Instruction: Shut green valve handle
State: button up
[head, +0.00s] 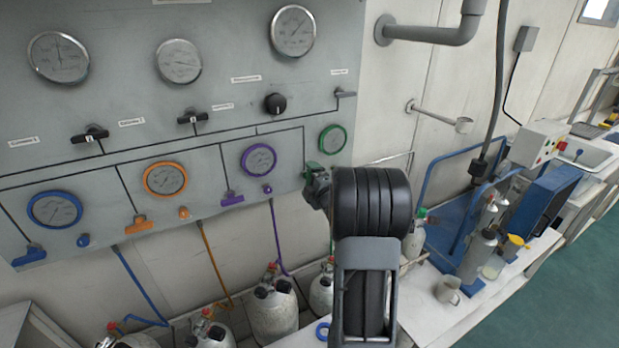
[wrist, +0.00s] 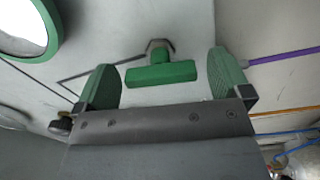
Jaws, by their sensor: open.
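The green valve handle (wrist: 161,74) is a short green bar on a metal stem, mounted on the grey panel. In the wrist view it lies nearly level, between and slightly beyond the fingertips of my gripper (wrist: 163,78). My gripper is open, with one green-padded finger on each side of the handle and a gap at both ends. In the head view my gripper (head: 312,172) is at the panel's lower right, below the green-rimmed gauge (head: 332,139). My arm and gripper hide most of the handle there.
The grey panel (head: 225,110) also carries purple (head: 232,198), orange (head: 139,224) and blue (head: 29,255) handles to the left. Gas cylinders (head: 273,310) stand below it. A bench (head: 470,310) with bottles and a blue frame stands at the right.

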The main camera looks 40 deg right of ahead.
jog(key=shift+w, duration=0.35)
jog(key=c, duration=0.9)
